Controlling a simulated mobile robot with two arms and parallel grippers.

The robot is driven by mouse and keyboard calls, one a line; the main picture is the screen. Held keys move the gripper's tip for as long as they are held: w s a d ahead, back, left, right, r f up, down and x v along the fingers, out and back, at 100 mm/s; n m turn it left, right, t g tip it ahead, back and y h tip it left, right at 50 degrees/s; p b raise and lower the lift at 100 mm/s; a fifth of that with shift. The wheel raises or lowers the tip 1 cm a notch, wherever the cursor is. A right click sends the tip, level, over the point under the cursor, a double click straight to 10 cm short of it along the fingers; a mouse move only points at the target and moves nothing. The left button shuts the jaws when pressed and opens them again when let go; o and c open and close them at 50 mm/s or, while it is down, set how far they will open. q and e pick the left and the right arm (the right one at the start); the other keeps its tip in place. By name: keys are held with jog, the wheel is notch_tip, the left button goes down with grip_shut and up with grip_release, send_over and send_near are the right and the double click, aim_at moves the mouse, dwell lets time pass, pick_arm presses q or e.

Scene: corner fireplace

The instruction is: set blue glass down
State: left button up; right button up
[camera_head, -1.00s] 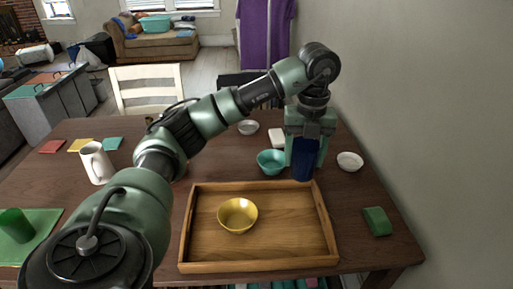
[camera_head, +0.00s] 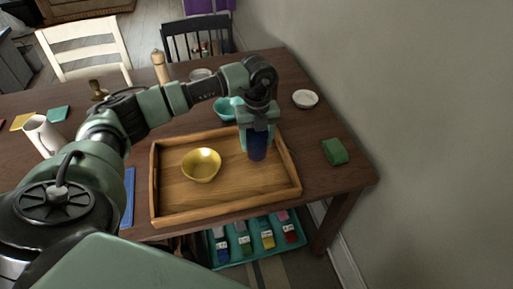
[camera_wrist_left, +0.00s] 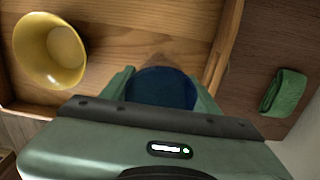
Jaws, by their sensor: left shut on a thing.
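The blue glass (camera_head: 257,148) is upright between the fingers of my left gripper (camera_head: 257,140), which is shut on it. It is over the right part of the wooden tray (camera_head: 225,206), near the tray's right wall. I cannot tell whether its base touches the tray floor. In the left wrist view the dark blue glass (camera_wrist_left: 161,89) shows from above between the two green fingers (camera_wrist_left: 160,90). A yellow bowl (camera_head: 201,164) stands in the tray to the left of the glass. My right gripper is not in view.
A teal bowl (camera_head: 226,109) stands just behind the tray. A green folded cloth or sponge (camera_head: 335,151) and a white bowl (camera_head: 305,98) are to the right. A white mug (camera_head: 42,134) is at the left. The tray floor in front of the glass is clear.

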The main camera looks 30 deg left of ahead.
aim_at(257, 149)
pick_arm(q)
notch_tip(257, 149, down, 4)
jog(key=shift+r, duration=0.2)
jog(key=shift+f, duration=0.1)
jog(key=shift+f, duration=0.1)
jog(key=o, duration=1.6)
jog(key=shift+f, duration=0.1)
jog(key=shift+c, duration=0.2)
jog(key=shift+r, duration=0.2)
notch_tip(257, 149, up, 12)
jog(key=b, duration=0.1)
jog(key=shift+d, duration=0.1)
